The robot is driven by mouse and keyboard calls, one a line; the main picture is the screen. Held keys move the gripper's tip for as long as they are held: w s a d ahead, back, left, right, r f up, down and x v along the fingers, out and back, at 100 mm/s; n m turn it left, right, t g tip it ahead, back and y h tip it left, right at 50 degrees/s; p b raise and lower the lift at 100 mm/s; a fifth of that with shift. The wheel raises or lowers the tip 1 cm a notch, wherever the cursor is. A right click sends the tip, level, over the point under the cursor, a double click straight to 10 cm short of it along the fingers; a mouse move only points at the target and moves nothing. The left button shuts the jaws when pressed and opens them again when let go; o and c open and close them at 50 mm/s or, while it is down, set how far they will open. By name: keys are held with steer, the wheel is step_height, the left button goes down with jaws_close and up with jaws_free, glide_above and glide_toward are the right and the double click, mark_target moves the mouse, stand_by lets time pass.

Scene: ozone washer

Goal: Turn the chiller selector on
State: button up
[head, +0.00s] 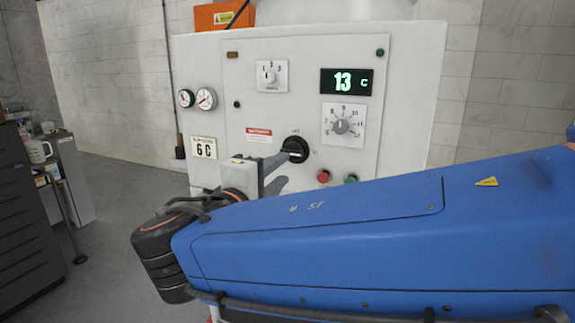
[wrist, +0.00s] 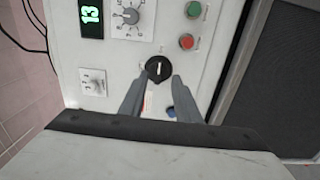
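The black round selector knob (head: 295,149) is on the front of the white chiller cabinet. A white mark on it lies about horizontal in the head view; small labels sit above it and to its right, too small to read surely. The knob also shows in the wrist view (wrist: 158,69), with its mark upright in that turned picture. My gripper (head: 272,166) is in front of the panel, left of and slightly below the knob. In the wrist view my gripper (wrist: 161,88) is open, with the knob between and just beyond the fingertips. I cannot tell whether they touch it.
Red (head: 323,176) and green (head: 351,178) buttons sit below right of the knob. A numbered dial (head: 342,126), a lit 13 C display (head: 346,82) and a small numbered switch (head: 270,76) are above. Two gauges (head: 206,99) are at left. Open floor lies left of the cabinet.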

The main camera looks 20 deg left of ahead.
steer(key=s, duration=0.8)
steer(key=shift+s+a, duration=0.2)
steer(key=shift+a, duration=0.1)
steer(key=w+d+f+m+g+h, duration=0.1)
steer(key=w+d+f+m+g, duration=0.2)
steer(key=d, duration=0.7)
steer(key=w+d+f+m+g+h, duration=0.1)
steer(key=w+d+f+g+h, duration=0.3)
steer(key=d, duration=0.6)
steer(key=w+d+f+m+g+y, duration=0.15)
steer(key=w+d+f, duration=0.35)
steer(key=d, duration=0.5)
steer(key=s+d+f+m+g, duration=0.2)
steer(key=d+f, duration=0.1)
steer(key=d, duration=0.3)
steer(key=s+d+f+m+g, duration=0.2)
steer(key=s+d+f, duration=0.15)
steer(key=d, duration=0.35)
steer(key=s+d+f+m+y, duration=0.5)
steer(key=s+d+f+m, duration=0.1)
steer(key=s+f+m, duration=0.1)
steer(key=shift+s+d+f+g, duration=0.3)
steer(key=shift+s+f, duration=0.3)
steer(key=shift+s, duration=0.6)
